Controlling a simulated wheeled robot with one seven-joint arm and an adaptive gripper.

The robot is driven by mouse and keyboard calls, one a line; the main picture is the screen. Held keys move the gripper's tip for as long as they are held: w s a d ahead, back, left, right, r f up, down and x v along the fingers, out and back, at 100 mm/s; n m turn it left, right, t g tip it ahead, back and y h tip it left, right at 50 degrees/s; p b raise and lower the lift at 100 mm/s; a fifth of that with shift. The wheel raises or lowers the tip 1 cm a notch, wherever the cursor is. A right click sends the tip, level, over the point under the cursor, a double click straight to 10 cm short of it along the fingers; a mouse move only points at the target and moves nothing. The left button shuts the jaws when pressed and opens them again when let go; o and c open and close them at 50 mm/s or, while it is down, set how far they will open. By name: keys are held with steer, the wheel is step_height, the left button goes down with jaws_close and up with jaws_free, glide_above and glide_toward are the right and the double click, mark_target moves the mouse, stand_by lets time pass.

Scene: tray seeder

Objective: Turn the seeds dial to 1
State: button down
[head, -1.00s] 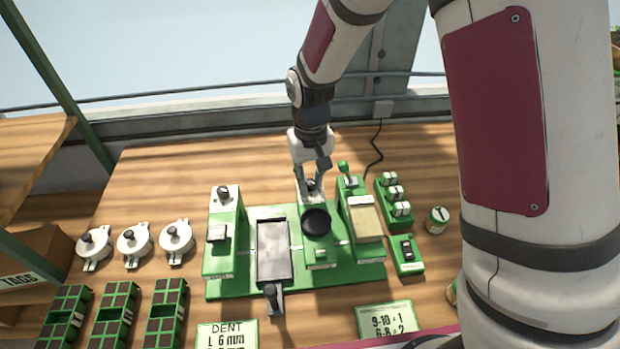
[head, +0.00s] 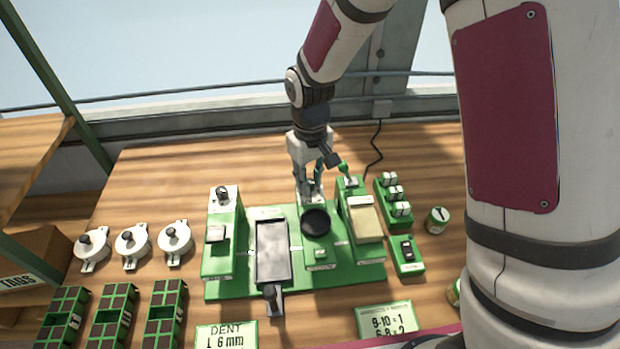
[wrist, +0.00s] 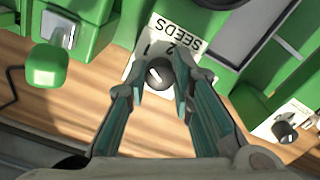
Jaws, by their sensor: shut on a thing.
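The seeds dial (wrist: 159,74) is a small dark knob with a pale pointer mark. It sits on a white plate (wrist: 183,38) printed SEEDS with a 1 and a 2, seen upside down. The mark tilts toward the numeral side; I cannot tell exactly which number it meets. My gripper (wrist: 162,82) is shut on the dial, one finger on each side. In the head view my gripper (head: 311,197) is low at the back of the green seeder (head: 340,282), behind the round black bowl (head: 316,222), and the dial is hidden there.
A green-knobbed lever (wrist: 46,66) stands close beside the gripper. Another black dial (wrist: 284,131) is at the opposite side. A card (head: 386,318) at the front reads 9-10=1, 6-8=2. White lidded discs (head: 133,240) and green trays (head: 113,310) lie at left.

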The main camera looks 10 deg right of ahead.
mark_target(311, 182)
steer(key=c, duration=1.4)
jaws_free()
steer(key=shift+r, duration=0.1)
step_height(311, 182, up, 12)
steer(key=s+d+r+m+t, duration=0.2)
steer(key=s+d+r+t, duration=0.1)
steer(key=s+d+r, duration=0.65)
steer(key=s+d+r+m+t, duration=0.1)
steer(key=s+r, duration=0.1)
steer(key=s, duration=0.3)
steer(key=s+d+r+m+t, duration=0.1)
steer(key=s+d+r+m, duration=0.1)
steer(key=s, duration=0.4)
steer(key=shift+s+d+r+t, duration=0.25)
steer(key=shift+s+r+t, duration=0.05)
steer(key=shift+r, duration=0.1)
